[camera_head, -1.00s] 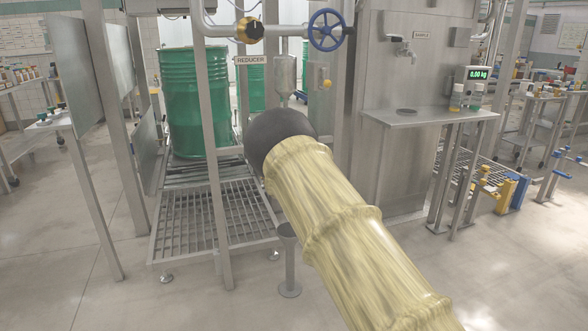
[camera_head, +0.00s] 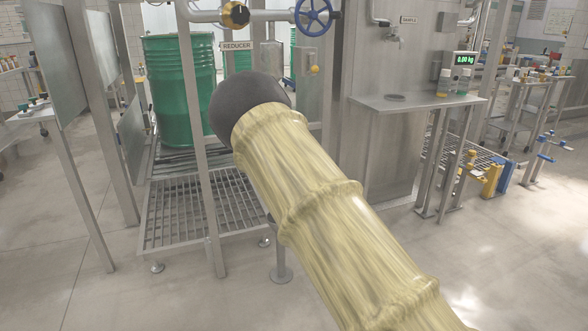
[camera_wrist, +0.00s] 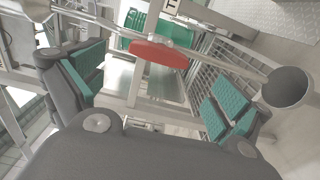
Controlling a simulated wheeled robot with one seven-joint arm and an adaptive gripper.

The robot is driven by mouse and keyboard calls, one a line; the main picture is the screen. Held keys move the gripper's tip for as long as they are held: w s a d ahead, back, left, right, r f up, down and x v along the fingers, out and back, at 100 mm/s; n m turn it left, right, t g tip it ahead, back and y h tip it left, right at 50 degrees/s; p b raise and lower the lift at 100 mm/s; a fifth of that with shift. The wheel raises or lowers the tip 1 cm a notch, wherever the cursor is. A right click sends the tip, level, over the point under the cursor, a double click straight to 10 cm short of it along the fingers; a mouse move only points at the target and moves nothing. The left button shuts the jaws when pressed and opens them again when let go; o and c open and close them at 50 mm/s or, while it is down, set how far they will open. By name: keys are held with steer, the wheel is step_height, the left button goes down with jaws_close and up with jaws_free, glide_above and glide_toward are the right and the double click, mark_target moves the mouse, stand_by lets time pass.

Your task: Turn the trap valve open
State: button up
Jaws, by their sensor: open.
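A red valve handle (camera_wrist: 160,55) lies across a thin metal pipe in the upper middle of the wrist view. A partly cut-off sign (camera_wrist: 172,8) with a letter T is just above it. My gripper (camera_wrist: 155,88) is open and empty, with one teal-padded finger on each side of the picture. The red handle appears between and beyond the fingers, with no contact visible. In the head view my sleeved arm and its dark end hide the gripper and the red handle.
A grey funnel-topped stand (camera_wrist: 288,88) is close to the right finger; its base (camera_head: 281,274) shows in the head view. A green drum (camera_head: 180,90) stands behind a frame post. A blue handwheel (camera_head: 314,14) and a steel side table (camera_head: 415,103) are to the right.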

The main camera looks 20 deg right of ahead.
steer(key=shift+s+d, duration=0.1)
steer(key=shift+s, duration=1.55)
steer(key=shift+f, duration=0.1)
steer(key=s+d+f+m+g+h, duration=0.1)
steer(key=s+f+m+g, duration=0.25)
steer(key=s+f, duration=0.75)
steer(key=s+d+f+m+g+h, duration=0.1)
steer(key=s+d+f+m+g, duration=0.15)
steer(key=s+f+m, duration=0.85)
steer(key=s+a+f+g, duration=0.3)
steer(key=s+f+g, duration=0.1)
steer(key=s+f, duration=0.75)
steer(key=s+a+f+g, duration=0.3)
steer(key=s+f, duration=0.5)
steer(key=s, duration=0.6)
steer(key=s+a+f+m+g+y, duration=0.1)
steer(key=s+a+m+g, duration=0.15)
steer(key=s, duration=0.65)
steer(key=s+a+m+g, duration=0.2)
steer(key=s+a, duration=0.2)
steer(key=s, duration=0.6)
step_height(320, 180, up, 27)
steer(key=p, duration=2.7)
steer(key=shift+r, duration=0.2)
